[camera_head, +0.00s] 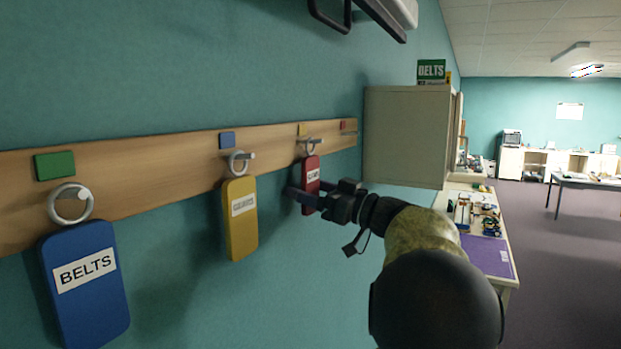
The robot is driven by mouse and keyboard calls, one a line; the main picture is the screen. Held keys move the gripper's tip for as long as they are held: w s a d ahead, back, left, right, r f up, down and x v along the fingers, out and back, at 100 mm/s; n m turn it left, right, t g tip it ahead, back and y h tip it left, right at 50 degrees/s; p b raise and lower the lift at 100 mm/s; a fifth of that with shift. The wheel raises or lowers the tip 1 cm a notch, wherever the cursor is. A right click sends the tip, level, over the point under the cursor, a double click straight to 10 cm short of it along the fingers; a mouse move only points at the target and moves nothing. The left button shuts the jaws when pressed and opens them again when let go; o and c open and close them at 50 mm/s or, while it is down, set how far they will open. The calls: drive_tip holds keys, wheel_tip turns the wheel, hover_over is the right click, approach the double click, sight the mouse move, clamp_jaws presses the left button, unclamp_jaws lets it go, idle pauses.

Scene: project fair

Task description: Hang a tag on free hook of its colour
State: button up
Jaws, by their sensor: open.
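A wooden rail (170,155) on the teal wall carries hooks under coloured squares. A blue tag (85,285) reading BELTS hangs by its ring under the green square (55,165). A yellow tag (241,228) hangs under the blue square (227,140). A red tag (311,170) hangs under the yellow square (303,129). The red square (342,126) is at the rail's far end; no tag shows under it. My gripper (303,197) is open at the red tag's lower part, a finger crossing in front of it. I cannot tell whether the jaws straddle it.
A beige cabinet (405,135) stands just beyond the rail's far end, with a green BELTS box (431,70) on top. A bench with a purple mat (486,255) is below at right. A dark-framed fixture (365,15) juts from the wall above. Open floor lies right.

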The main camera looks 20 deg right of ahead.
drive_tip(key=c, duration=0.7)
drive_tip(key=shift+r+p, duration=0.5)
drive_tip(key=shift+r, duration=0.05)
drive_tip(key=shift+s, duration=0.1)
drive_tip(key=r+v, duration=0.1)
drive_tip(key=v, duration=0.6)
drive_tip(key=shift+s+d+r, duration=0.2)
drive_tip(key=shift+r, duration=0.05)
idle(1.4)
drive_tip(key=shift+f, duration=0.1)
idle(0.6)
